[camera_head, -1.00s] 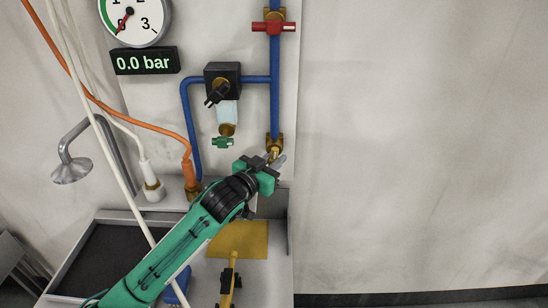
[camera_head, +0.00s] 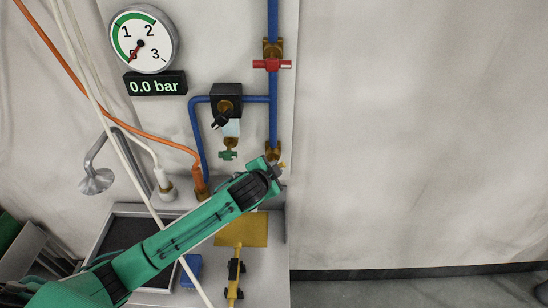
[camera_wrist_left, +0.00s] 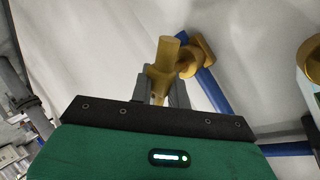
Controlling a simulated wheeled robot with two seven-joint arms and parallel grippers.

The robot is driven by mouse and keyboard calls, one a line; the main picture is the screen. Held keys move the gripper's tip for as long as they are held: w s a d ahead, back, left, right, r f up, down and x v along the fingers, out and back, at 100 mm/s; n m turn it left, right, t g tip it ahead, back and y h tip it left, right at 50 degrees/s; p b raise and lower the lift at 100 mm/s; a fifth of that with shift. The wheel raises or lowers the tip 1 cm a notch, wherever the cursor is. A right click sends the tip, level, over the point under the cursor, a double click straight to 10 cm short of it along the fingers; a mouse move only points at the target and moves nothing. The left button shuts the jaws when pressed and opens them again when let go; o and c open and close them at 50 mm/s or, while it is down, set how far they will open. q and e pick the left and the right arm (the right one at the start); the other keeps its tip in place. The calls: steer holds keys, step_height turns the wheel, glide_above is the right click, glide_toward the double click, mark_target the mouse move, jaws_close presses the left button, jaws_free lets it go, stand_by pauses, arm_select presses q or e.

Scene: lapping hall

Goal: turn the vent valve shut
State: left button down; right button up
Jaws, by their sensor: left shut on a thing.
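In the head view my left gripper (camera_head: 276,167) is at the brass fitting (camera_head: 273,149) at the lower end of the blue pipe. In the left wrist view my left gripper (camera_wrist_left: 160,88) is shut on a brass handle (camera_wrist_left: 168,52) that stands up between its grey fingers. This handle is beside the brass fitting (camera_wrist_left: 198,56) on the blue pipe. A valve with a red handle (camera_head: 271,64) sits higher on the same pipe, its handle level. A small green handle (camera_head: 228,155) hangs below the black regulator (camera_head: 226,101). I cannot tell which is labelled vent. My right gripper is out of view.
The gauge (camera_head: 143,40) needle is near 0 and the display (camera_head: 155,83) reads 0.0 bar. An orange hose (camera_head: 130,128) and pale hoses cross the left. A bench with a yellow plate (camera_head: 243,229) lies below my arm. The right wall is bare.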

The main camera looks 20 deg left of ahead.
arm_select(q)
steer(key=shift+r+m+g+y+p, duration=0.2)
steer(key=shift+m+g+y+p, duration=0.1)
steer(key=shift+m+y+p, duration=0.25)
steer(key=shift+d+f+m+y, duration=0.1)
steer(key=shift+f+m+y, duration=0.05)
steer(key=shift+m+y, duration=0.15)
steer(key=shift+f+m+g+y, duration=0.15)
steer(key=shift+m+g+y, duration=0.35)
steer(key=shift+m+y, duration=0.15)
steer(key=shift+f+m+y, duration=0.1)
steer(key=shift+m+y, duration=0.4)
steer(key=shift+y, duration=0.1)
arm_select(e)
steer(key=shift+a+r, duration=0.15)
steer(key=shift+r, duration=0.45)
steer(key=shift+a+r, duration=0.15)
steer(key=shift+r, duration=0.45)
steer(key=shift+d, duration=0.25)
arm_select(q)
steer(key=c, duration=1.4)
jaws_free()
